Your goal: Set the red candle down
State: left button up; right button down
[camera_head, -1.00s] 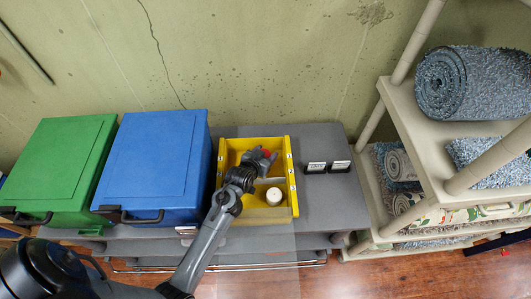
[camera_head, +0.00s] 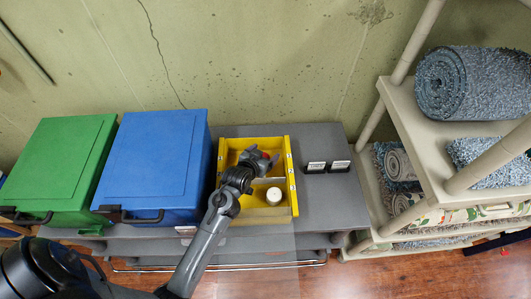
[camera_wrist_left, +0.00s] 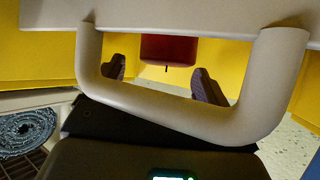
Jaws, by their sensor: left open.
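The red candle (camera_wrist_left: 169,49) shows in the left wrist view beyond my fingers, its dark wick pointing toward the camera's lower side. My left gripper (camera_head: 262,160) is inside the back compartment of the yellow box (camera_head: 290,177). In the wrist view my left gripper (camera_wrist_left: 162,77) has its two dark fingers spread wide, with clear gaps on both sides of the candle. In the head view the gripper hides most of the candle. A white candle (camera_head: 273,196) stands upright in the front compartment. My right gripper is not in view.
The box stands on a grey bench (camera_head: 335,205). A blue bin (camera_head: 160,160) is close on its left, with a green bin (camera_head: 65,160) beyond. A beige shelf (camera_head: 450,150) with rolled rugs stands at the right.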

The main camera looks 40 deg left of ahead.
pick_arm(q)
jog(key=shift+v, duration=1)
jog(key=shift+s+r, duration=0.1)
jog(key=shift+s, duration=0.2)
jog(key=shift+r, duration=0.1)
